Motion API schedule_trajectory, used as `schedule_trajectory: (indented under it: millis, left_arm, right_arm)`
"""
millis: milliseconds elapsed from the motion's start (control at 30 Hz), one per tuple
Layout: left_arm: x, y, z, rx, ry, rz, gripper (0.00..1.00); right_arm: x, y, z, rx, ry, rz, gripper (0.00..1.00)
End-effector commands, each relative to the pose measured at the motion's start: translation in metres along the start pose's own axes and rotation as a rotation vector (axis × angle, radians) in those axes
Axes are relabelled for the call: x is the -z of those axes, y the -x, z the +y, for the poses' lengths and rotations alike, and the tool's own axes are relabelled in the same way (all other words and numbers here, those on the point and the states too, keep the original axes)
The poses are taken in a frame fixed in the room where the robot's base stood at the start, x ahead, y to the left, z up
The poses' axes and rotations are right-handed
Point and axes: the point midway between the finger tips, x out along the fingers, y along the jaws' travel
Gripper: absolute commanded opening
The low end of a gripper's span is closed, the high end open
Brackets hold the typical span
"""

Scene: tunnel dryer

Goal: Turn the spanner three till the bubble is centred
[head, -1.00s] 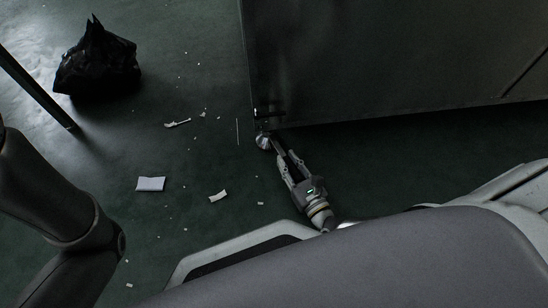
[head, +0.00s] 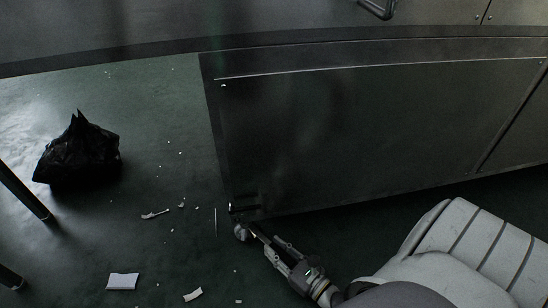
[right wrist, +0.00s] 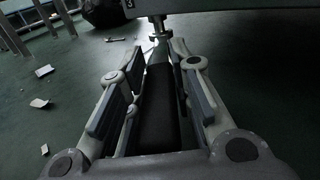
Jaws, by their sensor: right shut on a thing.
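My right gripper (head: 264,241) is at the lower left corner of the dark machine (head: 350,130), low over the floor. Its fingers are shut on the dark handle of a spanner (right wrist: 158,112), which runs forward between them in the right wrist view. The spanner's far end meets a metal levelling foot (right wrist: 157,27) under the machine. That foot also shows in the head view (head: 240,232). I cannot make out a bubble in either view. My left gripper is not in view.
A black bag (head: 78,152) stands on the green floor at the left. A pale spanner-shaped thing (head: 155,214) and paper scraps, such as a white one (head: 122,281), lie about. Dark posts (head: 24,192) stand at the left edge. Floor left of the machine is mostly open.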

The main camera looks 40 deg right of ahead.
Motion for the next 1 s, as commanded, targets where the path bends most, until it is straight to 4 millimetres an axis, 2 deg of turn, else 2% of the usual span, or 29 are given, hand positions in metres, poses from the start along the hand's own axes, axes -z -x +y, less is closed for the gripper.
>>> schedule_trajectory:
  millis: [133,167,333,633,733,867,1000]
  left_arm:
    - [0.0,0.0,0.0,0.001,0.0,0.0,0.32]
    - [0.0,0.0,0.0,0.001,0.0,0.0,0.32]
    - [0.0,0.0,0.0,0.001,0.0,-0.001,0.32]
    - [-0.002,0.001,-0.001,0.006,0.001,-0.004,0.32]
    - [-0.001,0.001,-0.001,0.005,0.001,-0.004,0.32]
    - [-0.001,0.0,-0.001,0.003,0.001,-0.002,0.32]
    - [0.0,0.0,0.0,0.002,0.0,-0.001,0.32]
  right_arm:
    - [0.001,0.0,-0.004,0.008,0.005,0.002,0.0]
    - [0.001,0.0,-0.004,0.008,0.005,0.002,0.22]
    - [0.001,-0.001,-0.003,0.006,0.004,0.002,0.43]
    - [0.001,0.0,-0.001,0.003,0.002,0.001,0.43]
    - [0.001,0.007,-0.001,0.003,0.002,0.003,0.43]
    - [0.002,0.028,-0.001,0.003,0.002,0.006,0.43]
    - [0.002,0.059,-0.002,0.004,0.003,0.006,0.43]
